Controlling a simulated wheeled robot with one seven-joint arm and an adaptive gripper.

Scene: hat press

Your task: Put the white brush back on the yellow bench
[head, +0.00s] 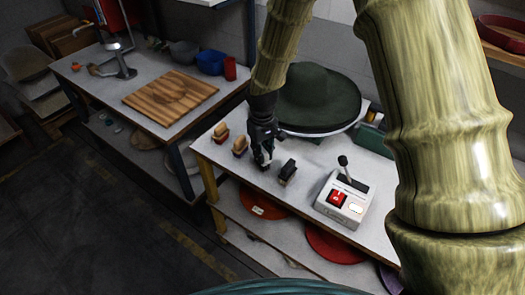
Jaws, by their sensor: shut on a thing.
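My gripper (263,163) points down over the left part of the yellow bench (318,157), which has yellow legs and a pale top. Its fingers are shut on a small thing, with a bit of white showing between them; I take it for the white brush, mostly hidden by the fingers. I cannot tell whether the brush touches the bench top. A tan brush (240,146) stands just left of the gripper, and a red and tan brush (221,132) further left. A black brush (288,170) stands just right of it.
A dark green hat (318,95) sits behind my gripper. A control box (343,199) with a red button and a lever stands at the right. A second table (90,75) with a wooden board (171,96) is at the left. Red discs lie on the bench's lower shelf.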

